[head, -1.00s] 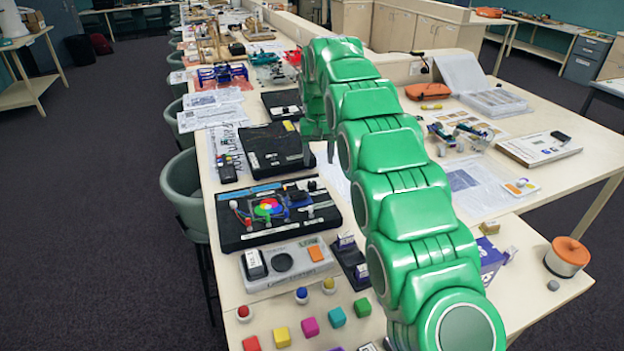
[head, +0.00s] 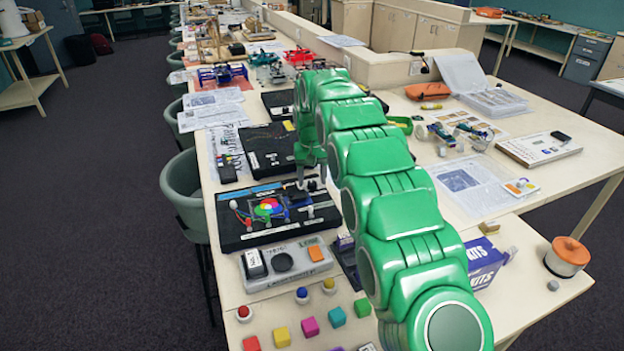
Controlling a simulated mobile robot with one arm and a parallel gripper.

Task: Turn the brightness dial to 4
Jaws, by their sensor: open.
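A black board (head: 235,236) with a colour wheel (head: 268,207) lies on the table. It carries small knobs and levers, including a pale-topped one (head: 310,212) right of the wheel. A grey control box (head: 262,282) in front of it has a black round disc (head: 283,262), a dark switch and an orange button. The labels are too small to read, so I cannot tell which part is the brightness dial. My gripper (head: 312,181) points down, open, over the back right of the black board, close to a dark knob there. Its fingers partly hide that knob. I cannot tell whether they touch it.
Coloured cubes (head: 310,327) and small ball-topped pieces (head: 302,295) stand in front of the grey box. A purple box (head: 487,262) stands right of my arm. My arm hides part of the table's middle.

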